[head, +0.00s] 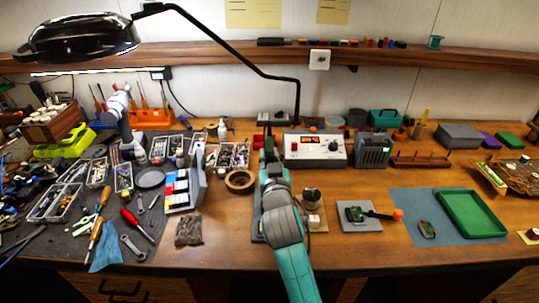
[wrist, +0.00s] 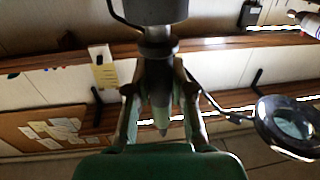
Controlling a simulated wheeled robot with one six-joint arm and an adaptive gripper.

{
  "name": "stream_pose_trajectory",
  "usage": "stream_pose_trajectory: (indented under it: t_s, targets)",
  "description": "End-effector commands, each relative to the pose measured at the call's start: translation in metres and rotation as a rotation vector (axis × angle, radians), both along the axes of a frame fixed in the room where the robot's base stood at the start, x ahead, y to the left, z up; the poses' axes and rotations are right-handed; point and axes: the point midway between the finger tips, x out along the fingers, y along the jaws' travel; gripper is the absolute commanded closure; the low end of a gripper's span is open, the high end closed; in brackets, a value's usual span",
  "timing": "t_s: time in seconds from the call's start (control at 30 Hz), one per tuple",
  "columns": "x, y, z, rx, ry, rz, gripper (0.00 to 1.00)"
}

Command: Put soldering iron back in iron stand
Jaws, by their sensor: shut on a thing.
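My gripper (wrist: 158,60) is shut on a dark grey cylindrical thing (wrist: 163,12), seemingly the soldering iron. In the wrist view a collar sits where the fingers meet and a tapered end hangs between them. In the head view my teal arm reaches over the middle of the bench, with my gripper (head: 268,148) left of the soldering station (head: 315,148); the held thing is not clear there. A dark flat base (head: 257,228) shows partly beside my arm, perhaps the iron stand; my arm hides the rest. I cannot tell whether the held thing touches a stand.
A small wooden base with a dark round pot (head: 312,194) and a pale block is just right of my arm. A tape roll (head: 240,181) lies left of it. A lamp (head: 80,38) arches overhead. A green tray (head: 470,213) lies right; tools crowd the left.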

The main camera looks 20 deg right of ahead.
Motion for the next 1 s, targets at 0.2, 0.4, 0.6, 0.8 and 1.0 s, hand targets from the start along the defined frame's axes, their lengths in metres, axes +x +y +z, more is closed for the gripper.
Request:
stream_pose_trajectory:
  t_s: [0.2,0.4,0.6,0.8,1.0]
  targets:
    - [0.0,0.0,-0.006,0.0,0.0,0.0,1.0]
    - [0.0,0.0,-0.011,0.001,0.001,0.001,1.0]
    - [0.0,0.0,-0.012,0.001,0.0,0.001,1.0]
    - [0.0,0.0,-0.012,0.001,0.0,0.001,0.76]
    - [0.0,0.0,-0.012,0.001,0.0,0.001,0.49]
